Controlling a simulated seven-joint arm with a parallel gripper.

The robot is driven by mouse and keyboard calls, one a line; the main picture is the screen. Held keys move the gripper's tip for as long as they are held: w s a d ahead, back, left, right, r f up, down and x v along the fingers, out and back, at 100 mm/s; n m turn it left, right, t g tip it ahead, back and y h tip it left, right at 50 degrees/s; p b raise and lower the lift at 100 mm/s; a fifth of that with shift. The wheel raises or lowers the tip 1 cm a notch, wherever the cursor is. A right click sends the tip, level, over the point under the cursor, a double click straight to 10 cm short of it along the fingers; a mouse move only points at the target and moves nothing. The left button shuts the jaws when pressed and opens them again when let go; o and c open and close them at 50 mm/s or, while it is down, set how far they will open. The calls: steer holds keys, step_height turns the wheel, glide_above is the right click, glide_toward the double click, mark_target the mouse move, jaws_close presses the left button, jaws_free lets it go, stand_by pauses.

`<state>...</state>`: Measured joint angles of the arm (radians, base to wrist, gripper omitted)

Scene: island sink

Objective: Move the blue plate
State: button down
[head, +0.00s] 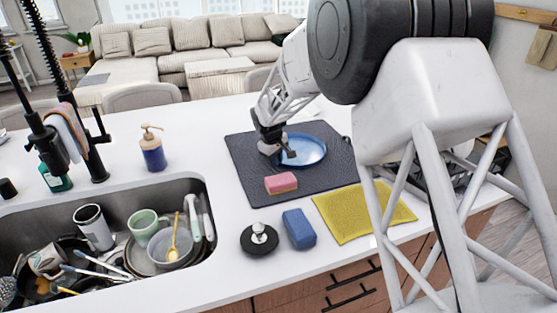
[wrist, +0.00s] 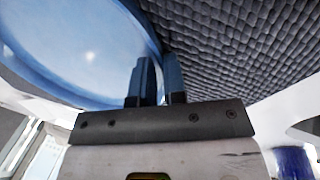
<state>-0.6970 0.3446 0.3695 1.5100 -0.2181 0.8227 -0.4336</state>
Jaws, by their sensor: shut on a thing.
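The blue plate (head: 304,150) is round with a raised rim and sits over the dark quilted mat (head: 250,160) on the counter. In the head view, my gripper (head: 283,154) is at the plate's left edge. In the wrist view, the plate (wrist: 85,45) fills the upper left, and my gripper's two fingers (wrist: 157,85) are close together at its rim, shut on it. The mat (wrist: 235,50) shows at the upper right. I cannot tell whether the plate touches the mat.
A pink sponge (head: 281,183) lies on the mat's front part. A blue sponge (head: 299,229), a black lid (head: 259,240) and a yellow cloth (head: 350,213) lie in front. The sink (head: 196,185) at left holds several dishes. A soap bottle (head: 153,150) stands behind it. Clear counter lies left of the mat.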

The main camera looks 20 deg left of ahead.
steer(key=c, duration=1.1)
jaws_free()
steer(key=shift+r, duration=0.1)
step_height(320, 180, up, 7)
steer(key=s, duration=0.1)
steer(key=shift+s+a+r, duration=0.2)
steer(key=shift+s, duration=0.05)
